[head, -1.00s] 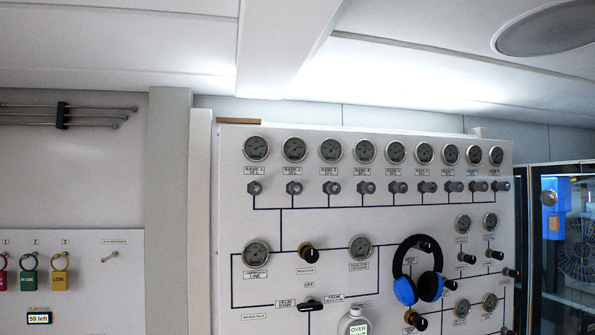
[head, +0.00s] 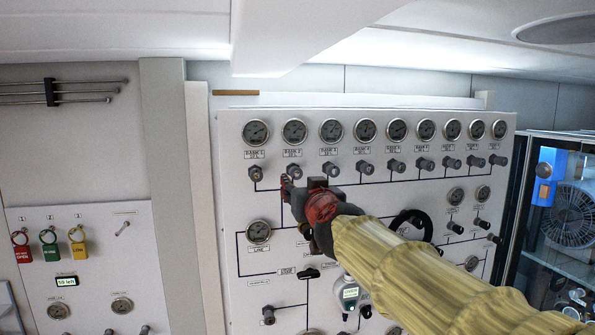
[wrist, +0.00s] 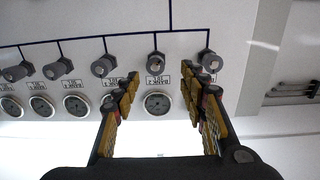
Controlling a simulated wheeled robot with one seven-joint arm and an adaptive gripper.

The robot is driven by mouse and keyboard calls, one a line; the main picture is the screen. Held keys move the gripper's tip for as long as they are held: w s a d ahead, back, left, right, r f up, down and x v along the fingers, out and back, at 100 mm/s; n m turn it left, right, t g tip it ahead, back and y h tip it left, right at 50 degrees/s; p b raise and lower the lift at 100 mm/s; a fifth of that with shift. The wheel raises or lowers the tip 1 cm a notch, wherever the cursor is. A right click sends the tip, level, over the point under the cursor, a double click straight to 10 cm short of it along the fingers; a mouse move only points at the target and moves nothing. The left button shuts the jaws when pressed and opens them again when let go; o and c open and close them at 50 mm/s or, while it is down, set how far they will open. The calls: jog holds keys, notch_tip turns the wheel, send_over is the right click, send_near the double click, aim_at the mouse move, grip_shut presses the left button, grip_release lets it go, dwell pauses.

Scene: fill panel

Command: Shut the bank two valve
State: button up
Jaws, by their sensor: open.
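The bank two valve (head: 294,171) is a small dark knob in the top row, second from the left, below its gauge (head: 294,131). In the wrist view, which is upside down, this valve (wrist: 155,59) shows between and beyond my fingertips. My gripper (head: 287,188) is red and black and reaches to the panel just below the valve in the head view. In the wrist view my gripper (wrist: 160,80) is open, with yellow-padded fingers apart and nothing between them. I cannot tell whether a fingertip touches the panel.
The bank one valve (head: 255,173) is close on the left; in the wrist view it (wrist: 207,60) is right by one fingertip. The bank three valve (head: 329,170) is on the other side. Coloured padlocks (head: 49,248) hang at left.

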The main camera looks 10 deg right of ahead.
aim_at(297, 175)
jog(key=shift+n+h, duration=0.3)
jog(key=w, duration=0.5)
jog(key=w+d, duration=0.1)
jog(key=w, duration=0.2)
jog(key=shift+r, duration=0.1)
jog(key=shift+s, duration=0.1)
jog(key=shift+c, duration=0.8)
grip_shut()
